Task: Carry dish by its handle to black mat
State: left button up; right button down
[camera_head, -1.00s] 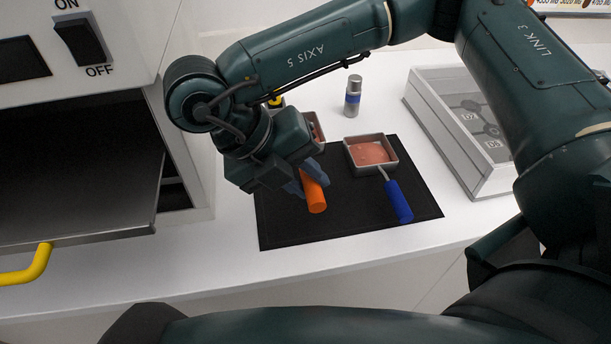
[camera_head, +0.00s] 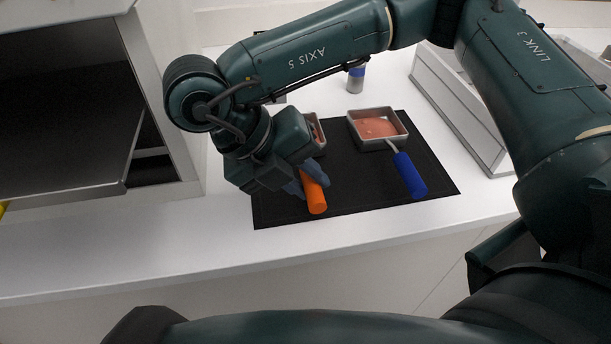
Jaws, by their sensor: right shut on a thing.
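A metal dish with pink pigment and an orange handle (camera_head: 315,197) is at my right gripper (camera_head: 308,182). The gripper is shut on the orange handle. Most of this dish (camera_head: 318,135) is hidden behind the gripper; only its right edge shows. The dish is over the black mat (camera_head: 350,188); I cannot tell whether it touches the mat. A second square dish (camera_head: 379,130) with pink pigment and a blue handle (camera_head: 410,176) rests on the mat to the right. My left gripper is not in view.
A grey box-like oven (camera_head: 62,100) with a dark open inside stands at the left. A small jar (camera_head: 356,78) stands behind the mat. The white counter (camera_head: 130,250) is bare in front of the oven.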

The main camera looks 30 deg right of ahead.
dwell(0.5)
jog(key=shift+f+b, duration=0.3)
jog(key=shift+b, duration=0.05)
jog(key=c, duration=1.2)
grip_release()
jog(key=shift+o, duration=0.2)
jog(key=shift+r+p, duration=2)
jog(key=shift+r, duration=1.1)
jog(key=shift+f, duration=0.1)
